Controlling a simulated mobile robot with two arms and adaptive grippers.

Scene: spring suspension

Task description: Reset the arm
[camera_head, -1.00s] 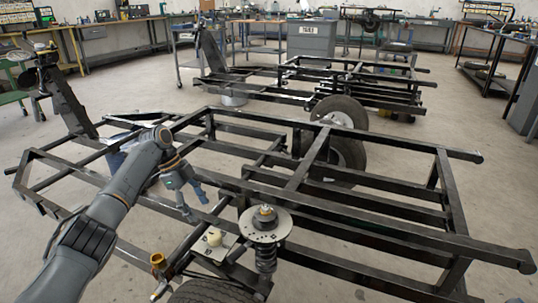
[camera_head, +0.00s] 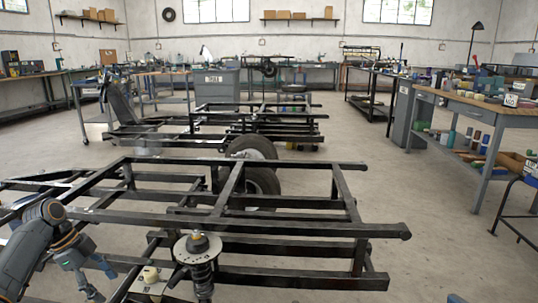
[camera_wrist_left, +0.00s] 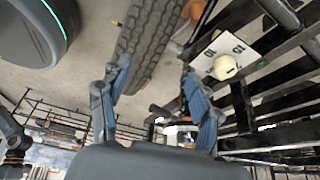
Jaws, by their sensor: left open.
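My left gripper (camera_head: 99,281) is at the lower left of the head view, over the black frame (camera_head: 290,228). In the left wrist view, the left gripper's two blue fingers (camera_wrist_left: 156,70) are spread with nothing between them; a tyre (camera_wrist_left: 150,35) lies beyond. A small bluish tip (camera_head: 457,299) at the bottom edge may belong to my right gripper; its jaws cannot be made out.
A spring strut (camera_head: 202,276) with a round top plate (camera_head: 197,248) stands at the frame, right of the left gripper. A white knob on a plate (camera_head: 150,274) is between them. A workbench (camera_head: 483,106) stands at right, with clear floor (camera_head: 440,200) before it.

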